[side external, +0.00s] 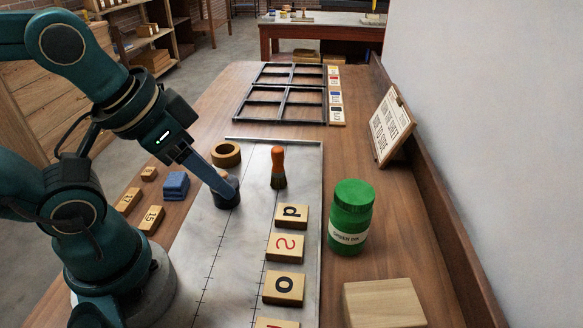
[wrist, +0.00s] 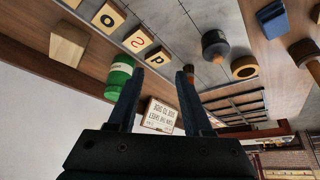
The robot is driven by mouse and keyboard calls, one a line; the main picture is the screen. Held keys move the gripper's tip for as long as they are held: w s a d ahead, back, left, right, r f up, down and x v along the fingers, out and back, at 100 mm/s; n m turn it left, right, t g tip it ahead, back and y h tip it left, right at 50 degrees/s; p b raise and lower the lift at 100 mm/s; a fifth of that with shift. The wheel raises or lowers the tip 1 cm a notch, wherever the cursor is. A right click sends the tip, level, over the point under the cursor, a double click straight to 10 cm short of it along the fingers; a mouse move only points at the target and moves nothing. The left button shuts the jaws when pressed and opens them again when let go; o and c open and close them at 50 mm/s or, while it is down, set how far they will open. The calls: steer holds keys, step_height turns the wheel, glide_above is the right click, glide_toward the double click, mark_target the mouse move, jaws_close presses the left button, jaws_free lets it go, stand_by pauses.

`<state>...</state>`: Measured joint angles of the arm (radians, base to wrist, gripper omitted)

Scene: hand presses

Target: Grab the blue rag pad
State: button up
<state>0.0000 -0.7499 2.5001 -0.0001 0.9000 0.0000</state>
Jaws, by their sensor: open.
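The blue rag pad (side external: 176,186) is a small folded blue stack on the wooden table, left of the metal plate in the side view. It also shows at the top right edge of the wrist view (wrist: 272,14). My gripper (side external: 218,185) is to the right of the pad in the side view, apart from it. Its two fingers (wrist: 160,72) are spread with nothing between them in the wrist view. In the side view the fingers overlap a dark round dabber (side external: 227,196) and partly hide it; the wrist view shows it beside the fingers.
Several letter blocks (side external: 289,248) line the plate's (side external: 230,270) right side. A tape ring (side external: 226,153) and orange-handled brush (side external: 278,167) stand near its far end. A green jar (side external: 351,217), wooden block (side external: 384,304) and sign (side external: 391,125) are right. Number blocks (side external: 151,220) lie near the pad.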

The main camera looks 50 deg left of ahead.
steer(key=shift+o, duration=0.3)
steer(key=o, duration=0.7)
steer(key=shift+o, duration=0.2)
